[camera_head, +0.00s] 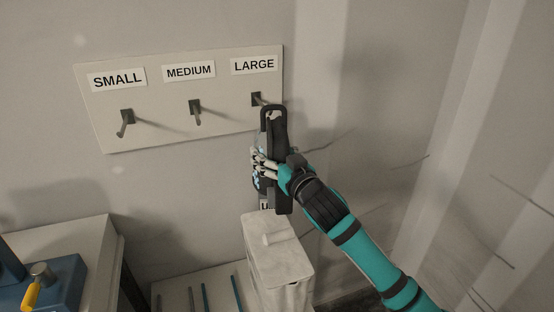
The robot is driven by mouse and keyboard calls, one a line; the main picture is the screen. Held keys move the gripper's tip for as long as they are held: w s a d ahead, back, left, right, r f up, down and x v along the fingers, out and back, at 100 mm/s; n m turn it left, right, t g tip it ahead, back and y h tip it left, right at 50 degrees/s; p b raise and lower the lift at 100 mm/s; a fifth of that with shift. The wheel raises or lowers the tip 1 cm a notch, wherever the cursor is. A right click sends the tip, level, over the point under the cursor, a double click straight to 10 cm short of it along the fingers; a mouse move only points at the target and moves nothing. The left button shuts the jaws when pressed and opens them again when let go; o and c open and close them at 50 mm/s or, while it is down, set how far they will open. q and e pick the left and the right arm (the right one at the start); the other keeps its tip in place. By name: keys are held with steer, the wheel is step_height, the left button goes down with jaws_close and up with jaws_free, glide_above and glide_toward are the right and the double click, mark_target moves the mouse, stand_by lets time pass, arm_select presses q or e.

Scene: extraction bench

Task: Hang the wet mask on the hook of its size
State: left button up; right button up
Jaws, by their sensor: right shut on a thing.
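A wall board (165,130) carries hooks labelled SMALL (117,80), MEDIUM (189,71) and LARGE (254,65). The small hook (124,122) and the medium hook (196,110) are bare. The dark mask (276,128) is upright in front of the board's right edge, its top just below and right of the large hook (257,99). I cannot tell whether mask and hook touch. My right gripper (263,163) is shut on the mask, with pale blue bits showing beside the fingers. A white tag at the mask's bottom is mostly hidden. My left gripper is not in view.
A pale box-like bin (277,262) stands right below the mask. Left of it is a low surface with several thin rods (205,297). A white bench (80,235) at the left holds a blue device (60,285) with a yellow handle. The wall at right is clear.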

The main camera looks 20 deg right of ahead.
steer(key=shift+w+f+b, duration=0.1)
steer(key=shift+w+b, duration=0.5)
steer(key=shift+w, duration=1.15)
steer(key=shift+w+a+f, duration=0.1)
steer(key=shift+w+f, duration=0.25)
steer(key=shift+w, duration=0.3)
steer(key=shift+f, duration=0.1)
steer(key=shift+w+f, duration=0.1)
